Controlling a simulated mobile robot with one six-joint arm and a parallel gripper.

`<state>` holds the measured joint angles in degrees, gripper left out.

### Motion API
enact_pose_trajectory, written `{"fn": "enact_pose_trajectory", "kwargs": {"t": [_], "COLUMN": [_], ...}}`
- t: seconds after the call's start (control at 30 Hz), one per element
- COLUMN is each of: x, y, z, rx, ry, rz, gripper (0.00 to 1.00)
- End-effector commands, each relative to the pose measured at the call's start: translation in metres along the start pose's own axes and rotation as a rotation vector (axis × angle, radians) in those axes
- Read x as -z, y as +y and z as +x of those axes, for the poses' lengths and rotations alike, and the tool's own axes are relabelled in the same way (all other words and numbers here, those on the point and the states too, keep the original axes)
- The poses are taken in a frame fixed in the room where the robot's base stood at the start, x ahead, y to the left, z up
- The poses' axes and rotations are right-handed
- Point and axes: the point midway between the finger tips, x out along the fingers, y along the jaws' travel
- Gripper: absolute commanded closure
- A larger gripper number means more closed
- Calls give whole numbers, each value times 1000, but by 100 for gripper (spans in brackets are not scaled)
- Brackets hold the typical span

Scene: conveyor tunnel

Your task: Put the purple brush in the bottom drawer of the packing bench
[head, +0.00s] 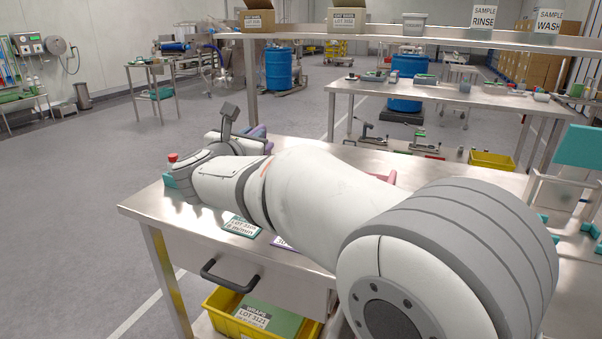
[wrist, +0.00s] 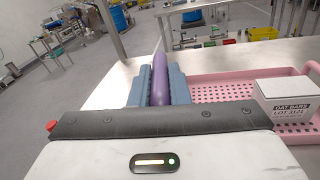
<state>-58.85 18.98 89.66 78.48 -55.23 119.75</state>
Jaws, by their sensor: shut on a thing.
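The purple brush (wrist: 159,78) is between the blue-grey fingers of my gripper (wrist: 159,82) in the wrist view. My gripper is shut on it above the bench top; the brush's far end is hard to make out. In the head view a bit of purple (head: 258,131) shows beyond my wrist, and my arm hides most of the gripper. The packing bench (head: 145,208) has a drawer front (head: 195,262) with a dark handle (head: 230,275) below its top. It looks shut. My arm hides the rest of the bench front, so I cannot tell whether other drawers are there.
A pink perforated tray (wrist: 215,93) lies on the bench, with a white oat bars box (wrist: 287,100) at its right. A label card (head: 241,225) lies on the bench top. A yellow bin (head: 225,318) sits below the drawer.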

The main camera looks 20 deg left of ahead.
Motion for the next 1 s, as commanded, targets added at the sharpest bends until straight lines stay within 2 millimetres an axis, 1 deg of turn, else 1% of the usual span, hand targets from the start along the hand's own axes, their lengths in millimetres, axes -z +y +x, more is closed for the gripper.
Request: {"fn": "enact_pose_trajectory", "kwargs": {"t": [0.03, 0.2, 0.3, 0.4, 0.57, 0.67, 0.8, 0.9, 1.0], "x": [-12, -7, -2, 3, 11, 22, 50, 65, 75], "y": [10, 26, 33, 37, 40, 39, 35, 32, 31], "z": [8, 30, 40, 46, 52, 53, 54, 54, 55], "rx": [20, 83, 114, 138, 158, 163, 164, 164, 164], "ry": [0, -14, -23, -31, -41, -43, -41, -43, -44], "rz": [-13, -40, -54, -63, -74, -77, -79, -77, -75], "gripper": [100, 100, 100, 100, 100, 100, 100, 100, 100]}}
